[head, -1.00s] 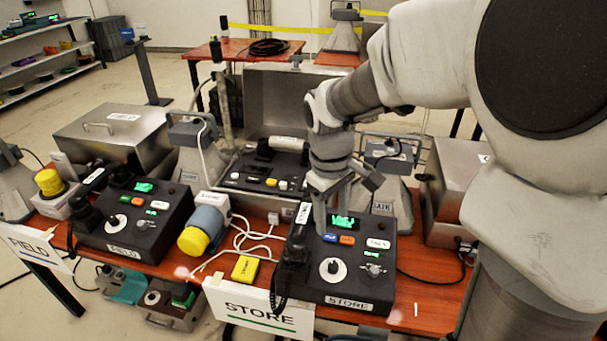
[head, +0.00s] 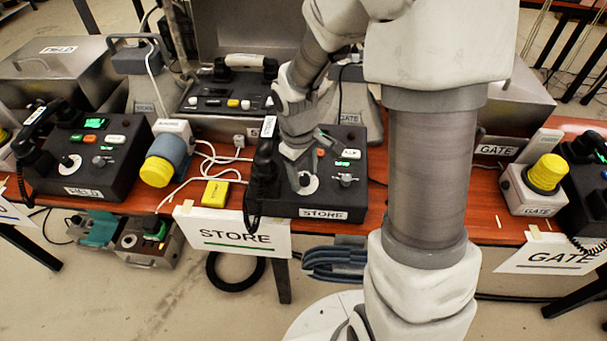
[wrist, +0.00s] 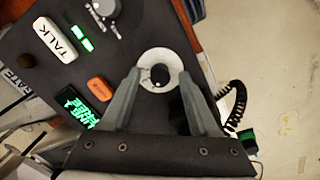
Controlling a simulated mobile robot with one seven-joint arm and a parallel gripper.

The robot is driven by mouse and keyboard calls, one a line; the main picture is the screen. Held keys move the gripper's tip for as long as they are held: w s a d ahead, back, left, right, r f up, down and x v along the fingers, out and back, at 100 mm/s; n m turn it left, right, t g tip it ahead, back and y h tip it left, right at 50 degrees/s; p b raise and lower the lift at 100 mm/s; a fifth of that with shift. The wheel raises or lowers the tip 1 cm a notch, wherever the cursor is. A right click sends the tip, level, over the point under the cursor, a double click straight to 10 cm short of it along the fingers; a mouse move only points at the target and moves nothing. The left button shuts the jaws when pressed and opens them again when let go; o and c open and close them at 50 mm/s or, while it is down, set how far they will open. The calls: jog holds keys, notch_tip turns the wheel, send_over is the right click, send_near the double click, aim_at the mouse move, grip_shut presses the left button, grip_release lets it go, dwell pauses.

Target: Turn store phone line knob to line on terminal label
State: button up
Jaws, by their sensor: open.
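The store phone (head: 275,205) is a black console labelled STORE. Its round white dial (wrist: 147,84) has a small dark centre. A grey knob (head: 345,180) sits to its right, and also shows at the top of the wrist view (wrist: 103,8). I cannot read which is the line knob. My gripper (wrist: 160,75) is open, pointing down, with its fingertips at either side of the white dial; contact cannot be told. The green screen (wrist: 78,107) appears to read LINE THREE. The terminal label cannot be made out.
The handset (head: 264,165) and coiled cord are at the console's left. A yellow box (head: 215,193) and white cables lie further left. The field phone (head: 95,160) stands left, and a gate phone (head: 590,180) right. The STORE sign (head: 235,237) hangs at the table's front.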

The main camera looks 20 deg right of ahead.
jog(key=shift+c, duration=0.2)
grip_shut()
jog(key=shift+m, duration=0.4)
jog(key=m, duration=0.3)
jog(key=shift+m, duration=0.3)
jog(key=shift+m+y, duration=0.4)
jog(key=shift+m, duration=1.2)
jog(key=shift+d, duration=0.1)
jog(key=shift+o, duration=0.2)
grip_release()
